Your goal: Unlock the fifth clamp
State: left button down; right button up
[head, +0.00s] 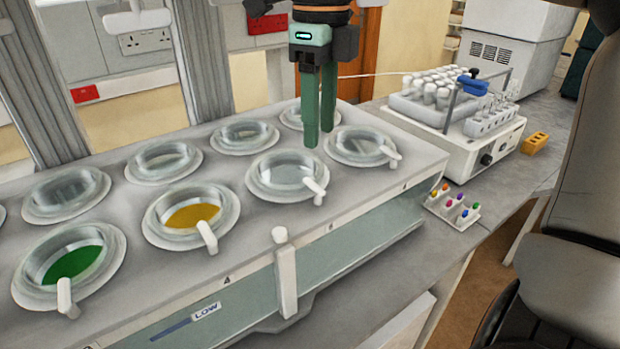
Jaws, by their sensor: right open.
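The grey bath unit (228,145) has two rows of round glass-lidded vessels. White clamp levers stand at the front-row vessels: one at the green vessel (66,297), one at the yellow vessel (207,236), one at the clear vessel (316,188), and one at the far right vessel (390,152). The front-edge number by the yellow vessel looks like 4, so the clear vessel's lever is likely the fifth clamp. My right gripper (319,138) is open and empty, pointing down above the unit, behind and apart from that lever. My left gripper is not in view.
A white upright handle (284,272) rises at the unit's front edge. To the right stand a small tray of coloured pieces (453,207), a white device with vials (450,135) and a yellow block (536,143). The space just above the lids near the gripper looks clear.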

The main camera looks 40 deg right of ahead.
aim_at(319, 187)
notch_tip(319, 187, down, 11)
dwell(0.3)
jog(key=shift+c, duration=0.3)
grip_shut()
